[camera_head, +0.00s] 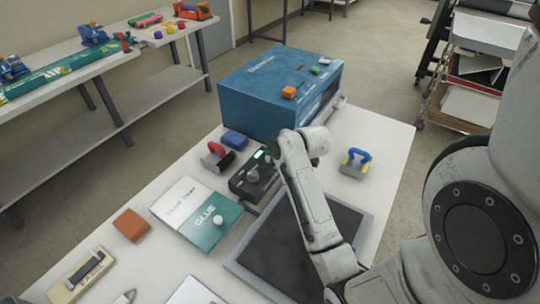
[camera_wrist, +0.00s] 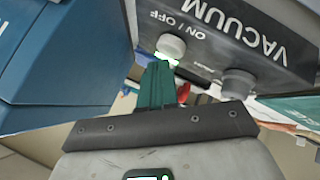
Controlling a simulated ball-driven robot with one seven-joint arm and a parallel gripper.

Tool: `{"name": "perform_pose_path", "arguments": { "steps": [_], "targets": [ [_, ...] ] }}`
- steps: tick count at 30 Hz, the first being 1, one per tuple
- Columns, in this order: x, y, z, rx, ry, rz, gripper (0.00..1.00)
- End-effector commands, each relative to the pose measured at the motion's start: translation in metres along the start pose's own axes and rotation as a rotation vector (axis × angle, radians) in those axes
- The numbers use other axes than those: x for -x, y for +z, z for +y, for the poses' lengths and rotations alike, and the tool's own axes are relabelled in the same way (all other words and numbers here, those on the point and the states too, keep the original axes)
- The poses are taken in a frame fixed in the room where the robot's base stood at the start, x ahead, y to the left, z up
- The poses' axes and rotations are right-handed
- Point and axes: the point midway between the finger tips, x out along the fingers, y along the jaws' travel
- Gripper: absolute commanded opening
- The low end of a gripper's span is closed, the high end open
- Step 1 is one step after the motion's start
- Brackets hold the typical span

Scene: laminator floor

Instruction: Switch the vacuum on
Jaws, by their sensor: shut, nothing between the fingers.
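The vacuum control box (camera_head: 245,186) is a dark unit on the white table, with a green lit spot (camera_head: 259,155) and a grey knob (camera_head: 252,174) on it. In the wrist view the box (camera_wrist: 225,45) fills the upper right, its "VACUUM" and "ON / OFF" lettering upside down. A round pale button (camera_wrist: 172,45) sits beside the "ON / OFF" label, with a bright green-white glow at its lower edge. My gripper (camera_wrist: 158,68) has its green fingers together and empty, with the tips just below the button. Whether they touch it I cannot tell. A dark knob (camera_wrist: 238,83) is to the right.
A large blue machine (camera_head: 265,98) stands behind the box. A red-handled tool (camera_head: 217,158), a blue block (camera_head: 235,139) and glue boards (camera_head: 205,215) lie to the left. A dark framed panel (camera_head: 290,250) lies in front; a blue-and-yellow tool (camera_head: 355,163) lies right.

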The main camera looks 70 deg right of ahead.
Motion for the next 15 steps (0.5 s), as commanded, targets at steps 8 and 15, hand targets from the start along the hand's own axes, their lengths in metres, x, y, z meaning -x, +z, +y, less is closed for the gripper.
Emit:
{"name": "perform_pose_path", "arguments": {
  "steps": [8, 15],
  "targets": [
    [0.0039, -0.0028, 0.0028, 0.0, 0.0, 0.0, 0.0],
    [0.0072, -0.0053, 0.0053, 0.0, 0.001, 0.0, 0.0]
  ]
}}
